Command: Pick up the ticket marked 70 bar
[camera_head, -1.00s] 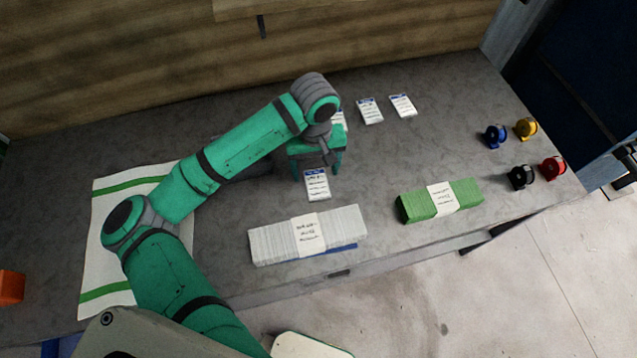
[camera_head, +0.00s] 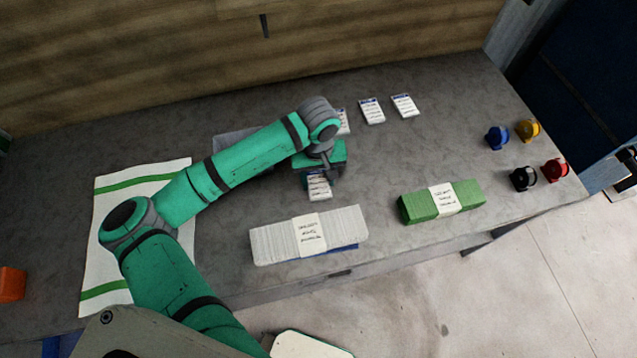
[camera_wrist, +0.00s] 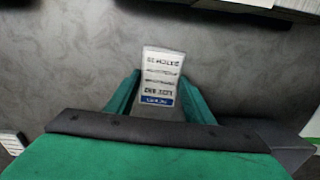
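A white ticket with a blue band (camera_head: 319,187) lies on the grey bench, behind the white bundle. In the wrist view this ticket (camera_wrist: 160,78) lies between my fingers, its printing upside down and too small to read surely. My gripper (camera_wrist: 160,98) is open, with one finger on each side of the ticket; in the head view my gripper (camera_head: 320,180) is low over it. Further tickets lie behind: one (camera_head: 343,122) partly hidden by my arm, one (camera_head: 372,111) and one (camera_head: 404,106). I cannot read 70 bar on any of them.
A banded white bundle (camera_head: 270,243) lies in front of the ticket, and a banded green bundle (camera_head: 417,207) to its right. Blue (camera_head: 496,138), yellow (camera_head: 528,130), black (camera_head: 522,179) and red (camera_head: 554,169) reels stand at right. A green-striped cloth (camera_head: 110,250) lies left.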

